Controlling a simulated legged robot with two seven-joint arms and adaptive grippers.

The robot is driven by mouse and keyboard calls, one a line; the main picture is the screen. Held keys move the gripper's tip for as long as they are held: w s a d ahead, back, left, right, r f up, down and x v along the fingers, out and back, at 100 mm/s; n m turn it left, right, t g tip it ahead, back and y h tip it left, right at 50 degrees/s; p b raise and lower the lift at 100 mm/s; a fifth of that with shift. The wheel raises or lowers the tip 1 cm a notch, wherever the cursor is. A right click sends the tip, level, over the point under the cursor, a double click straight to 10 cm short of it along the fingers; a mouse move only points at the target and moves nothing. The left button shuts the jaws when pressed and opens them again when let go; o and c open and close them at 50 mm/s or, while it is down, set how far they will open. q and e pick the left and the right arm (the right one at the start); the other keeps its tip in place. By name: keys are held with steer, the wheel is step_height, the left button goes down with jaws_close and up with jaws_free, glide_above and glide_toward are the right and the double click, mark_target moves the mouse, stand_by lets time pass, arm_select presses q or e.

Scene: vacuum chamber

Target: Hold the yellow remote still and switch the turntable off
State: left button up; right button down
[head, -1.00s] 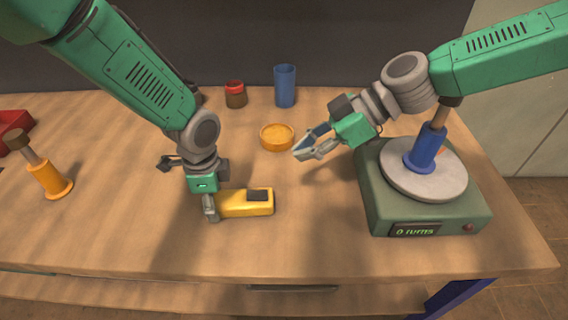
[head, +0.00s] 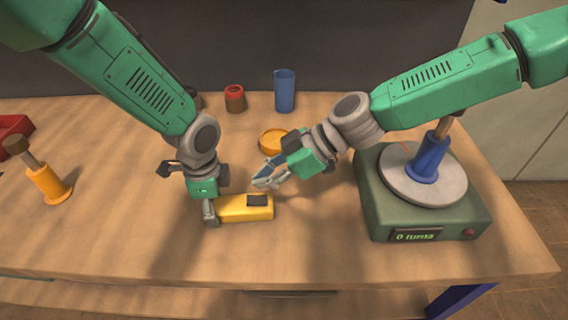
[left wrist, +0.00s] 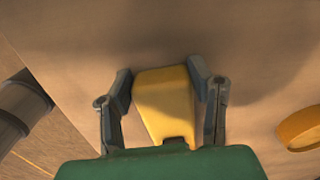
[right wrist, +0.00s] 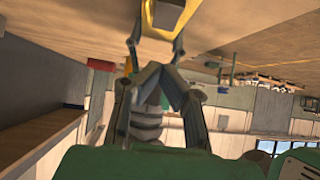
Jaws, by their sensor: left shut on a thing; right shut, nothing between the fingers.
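The yellow remote (head: 240,208) lies on the table with a dark patch on top near its right end. My left gripper (head: 211,212) is shut on its left end; the left wrist view shows the remote (left wrist: 165,100) between both fingers. My right gripper (head: 266,183) is shut and empty, just above and behind the remote's right end, seemingly apart from it. The right wrist view shows its fingertips together (right wrist: 168,72) and the remote (right wrist: 180,22) beyond. The turntable (head: 424,216) has a green base, a grey disc and a display reading "0 turns".
A blue holder (head: 428,163) stands on the disc, partly behind my right arm. An orange dish (head: 272,141), red-brown jar (head: 235,98) and blue cup (head: 285,91) stand at the back. An orange holder (head: 48,184) stands left. The front table is clear.

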mark_target(250, 200)
steer(key=shift+a+f, duration=0.2)
steer(key=shift+f, duration=0.55)
steer(key=shift+a+f, duration=0.2)
steer(key=shift+f, duration=0.55)
steer(key=shift+a+f, duration=0.2)
steer(key=shift+f, duration=0.7)
